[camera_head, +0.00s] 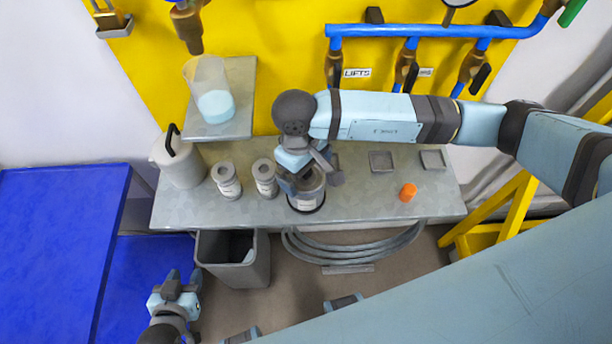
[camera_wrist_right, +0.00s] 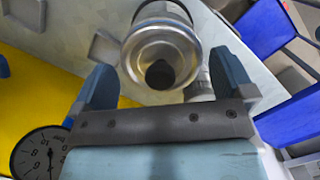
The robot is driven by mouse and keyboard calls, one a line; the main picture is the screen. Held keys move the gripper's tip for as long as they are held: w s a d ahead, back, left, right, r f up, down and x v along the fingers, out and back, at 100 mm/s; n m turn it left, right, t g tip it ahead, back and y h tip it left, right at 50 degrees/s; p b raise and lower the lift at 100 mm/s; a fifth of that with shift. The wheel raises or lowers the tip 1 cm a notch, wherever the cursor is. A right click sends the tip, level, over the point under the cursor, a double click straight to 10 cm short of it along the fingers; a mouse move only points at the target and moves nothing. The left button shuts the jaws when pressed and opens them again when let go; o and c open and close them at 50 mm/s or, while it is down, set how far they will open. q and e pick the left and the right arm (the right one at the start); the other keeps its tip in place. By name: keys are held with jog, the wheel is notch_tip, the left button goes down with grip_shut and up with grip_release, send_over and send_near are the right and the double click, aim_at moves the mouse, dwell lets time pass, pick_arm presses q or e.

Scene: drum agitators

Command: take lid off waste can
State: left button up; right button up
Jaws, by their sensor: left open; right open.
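A metal can (camera_head: 307,201) with a pale label stands on the grey bench, partly hidden under my right gripper (camera_head: 301,184). In the right wrist view, its round silver lid (camera_wrist_right: 145,55) with a dark knob (camera_wrist_right: 160,74) shows between the fingers of my right gripper (camera_wrist_right: 166,76). The lid is on the can. The fingers are apart, and I cannot tell whether they touch the lid. My left gripper (camera_head: 174,288) is open and empty, low at the left, below the bench and away from the can.
Two small labelled jars (camera_head: 228,183) and a white container with a black handle (camera_head: 178,160) stand left of the can. An orange cap (camera_head: 408,192) lies to the right. A beaker (camera_head: 211,90) is on a raised shelf. An open grey bin (camera_head: 256,272) stands below the bench.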

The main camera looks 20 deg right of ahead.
jog(key=shift+f, duration=0.2)
jog(key=shift+c, duration=0.5)
jog(key=c, duration=0.6)
jog(key=shift+r, duration=0.1)
